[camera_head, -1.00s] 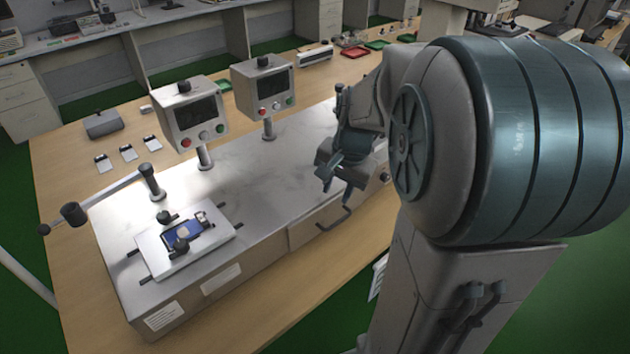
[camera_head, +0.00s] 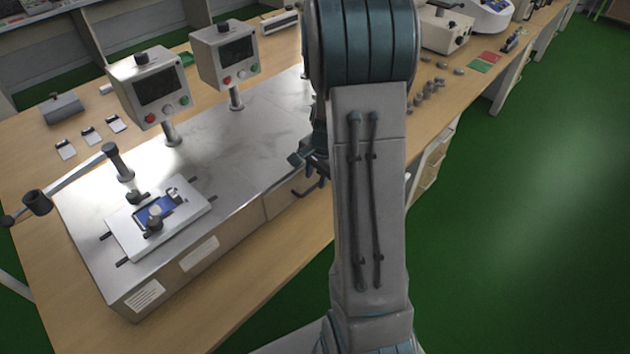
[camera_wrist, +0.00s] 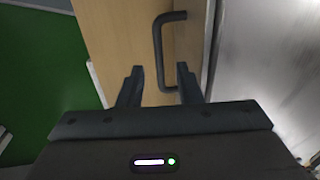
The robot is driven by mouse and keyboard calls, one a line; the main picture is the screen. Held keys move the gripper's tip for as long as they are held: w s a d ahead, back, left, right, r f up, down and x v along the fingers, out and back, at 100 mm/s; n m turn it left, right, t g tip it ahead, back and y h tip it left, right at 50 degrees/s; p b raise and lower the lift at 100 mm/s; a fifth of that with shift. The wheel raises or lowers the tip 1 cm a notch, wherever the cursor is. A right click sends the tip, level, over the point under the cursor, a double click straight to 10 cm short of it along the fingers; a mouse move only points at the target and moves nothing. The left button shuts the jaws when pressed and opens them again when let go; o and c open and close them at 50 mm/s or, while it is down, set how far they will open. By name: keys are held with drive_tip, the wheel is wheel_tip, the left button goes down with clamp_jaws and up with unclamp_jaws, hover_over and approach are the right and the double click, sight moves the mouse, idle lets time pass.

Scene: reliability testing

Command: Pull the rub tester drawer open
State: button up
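The rub tester (camera_head: 228,148) is a long, low metal-topped box on the wooden bench. Its drawer front (camera_head: 282,198) is at the right end of its front side and looks flush with the body. A dark bar handle (camera_head: 304,192) is on that front, partly hidden by my arm. In the wrist view the handle (camera_wrist: 159,48) is a dark U-shaped bar, its lower end near the gap between my fingertips. My gripper (camera_wrist: 159,76) is open, with its fingers apart; I cannot tell whether either touches the bar. In the head view my gripper (camera_head: 312,160) is mostly hidden behind my arm.
Two display units (camera_head: 150,88) (camera_head: 226,54) stand on posts on the tester. A white plate (camera_head: 160,215) with clamps and a lever arm (camera_head: 80,177) are at its left end. Several small grey pieces (camera_head: 430,95) lie on the bench at right. Green floor in front is clear.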

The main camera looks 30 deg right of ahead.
drive_tip(key=shift+w+a+f, duration=0.1)
drive_tip(key=shift+w+f, duration=0.1)
drive_tip(key=shift+f, duration=1.1)
clamp_jaws()
